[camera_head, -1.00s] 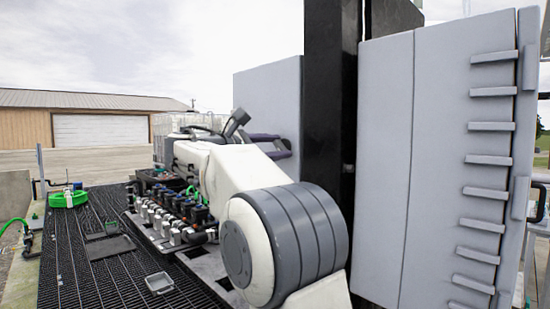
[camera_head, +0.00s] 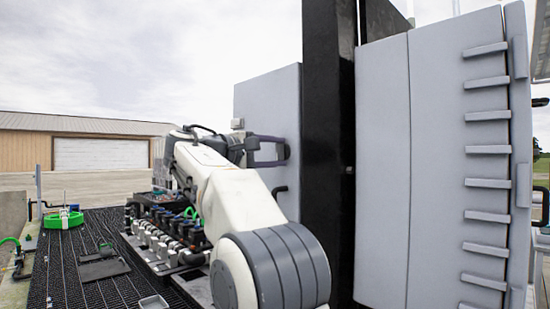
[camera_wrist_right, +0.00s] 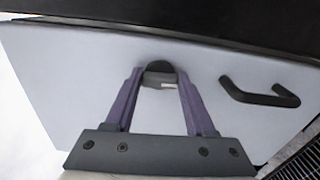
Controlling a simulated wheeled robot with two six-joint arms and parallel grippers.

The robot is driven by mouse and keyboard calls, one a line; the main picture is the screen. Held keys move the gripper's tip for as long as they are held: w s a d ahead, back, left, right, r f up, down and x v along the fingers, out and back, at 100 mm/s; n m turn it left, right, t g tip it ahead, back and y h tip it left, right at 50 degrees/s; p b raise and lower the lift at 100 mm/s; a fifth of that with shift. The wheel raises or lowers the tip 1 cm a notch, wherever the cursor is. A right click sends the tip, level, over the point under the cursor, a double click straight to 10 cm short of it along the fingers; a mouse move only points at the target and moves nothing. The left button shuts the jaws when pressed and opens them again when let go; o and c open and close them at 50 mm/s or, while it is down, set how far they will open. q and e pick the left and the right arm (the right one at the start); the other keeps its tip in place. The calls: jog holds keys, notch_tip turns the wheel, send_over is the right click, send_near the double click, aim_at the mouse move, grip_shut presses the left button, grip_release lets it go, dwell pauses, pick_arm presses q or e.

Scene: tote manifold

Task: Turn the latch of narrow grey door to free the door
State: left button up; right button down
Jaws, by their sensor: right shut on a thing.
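The narrow grey door (camera_head: 267,100) stands upright behind the black post in the head view. It fills much of the right wrist view (camera_wrist_right: 70,70). Its latch (camera_wrist_right: 158,67), a small dark rounded piece, sits between my right fingertips. My right gripper (camera_head: 286,152) reaches the door face from the left in the head view. In the wrist view its purple fingers (camera_wrist_right: 158,78) are shut on the latch. The latch is too small or hidden to make out in the head view. A black door handle (camera_wrist_right: 260,93) is right of the fingers, clear of them. My left gripper is out of view.
The black post (camera_head: 328,150) stands just right of the narrow door. A wide grey panel with ledges (camera_head: 430,170) is beyond it. A row of valves (camera_head: 165,230) lies below my right arm. A green hose coil (camera_head: 63,220) rests on the dark grating at left.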

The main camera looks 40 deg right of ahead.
jog(key=shift+m, duration=0.4)
jog(key=shift+c, duration=1.2)
grip_release()
jog(key=a+b, duration=0.1)
jog(key=a, duration=0.9)
jog(key=shift+s+a, duration=0.25)
jog(key=shift+s, duration=0.2)
